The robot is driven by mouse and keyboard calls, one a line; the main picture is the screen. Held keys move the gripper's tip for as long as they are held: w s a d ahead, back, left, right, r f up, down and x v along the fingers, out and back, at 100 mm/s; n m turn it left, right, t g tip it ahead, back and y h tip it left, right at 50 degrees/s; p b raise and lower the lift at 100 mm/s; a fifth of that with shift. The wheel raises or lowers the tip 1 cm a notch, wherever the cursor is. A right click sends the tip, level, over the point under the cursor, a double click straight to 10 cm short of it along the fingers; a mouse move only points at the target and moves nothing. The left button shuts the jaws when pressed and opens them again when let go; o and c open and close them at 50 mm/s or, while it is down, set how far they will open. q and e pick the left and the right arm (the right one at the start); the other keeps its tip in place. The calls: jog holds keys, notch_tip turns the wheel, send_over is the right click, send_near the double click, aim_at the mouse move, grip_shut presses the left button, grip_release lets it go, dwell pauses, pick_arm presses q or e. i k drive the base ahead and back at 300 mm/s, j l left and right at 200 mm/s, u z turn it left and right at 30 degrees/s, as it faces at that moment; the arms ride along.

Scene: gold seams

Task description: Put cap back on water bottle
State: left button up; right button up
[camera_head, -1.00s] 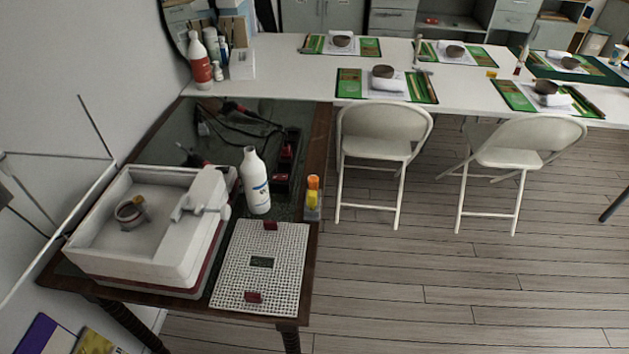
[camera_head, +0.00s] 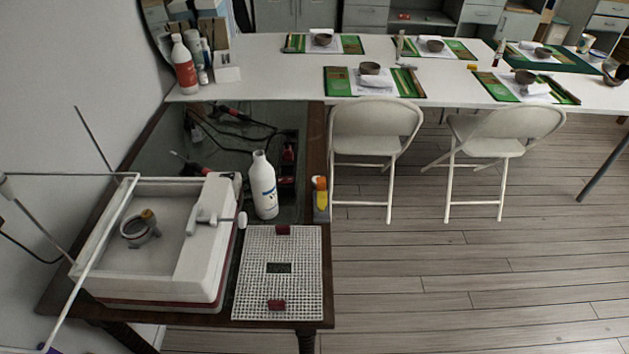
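Neither of my grippers is in view.
A white basin machine (camera_head: 175,295) fills the table's left side. The grid mat (camera_head: 255,308) holds two dark red blocks. A yellow-orange container (camera_head: 321,200) stands right of the bottle. Folding chairs (camera_head: 376,120) and a long white table (camera_head: 270,75) lie beyond. Floor at right is open.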

aim_at(261, 174)
jog(key=u, duration=0.4)
jog(key=i+l+u, duration=0.25)
jog(key=l, duration=0.25)
jog(key=l+u, duration=0.3)
jog(key=l, duration=0.15)
jog(key=i+l+u, duration=0.1)
jog(key=l+u, duration=0.15)
jog(key=l, duration=1)
jog(key=i+l, duration=0.15)
jog(key=l, duration=0.6)
jog(key=j+u, duration=0.05)
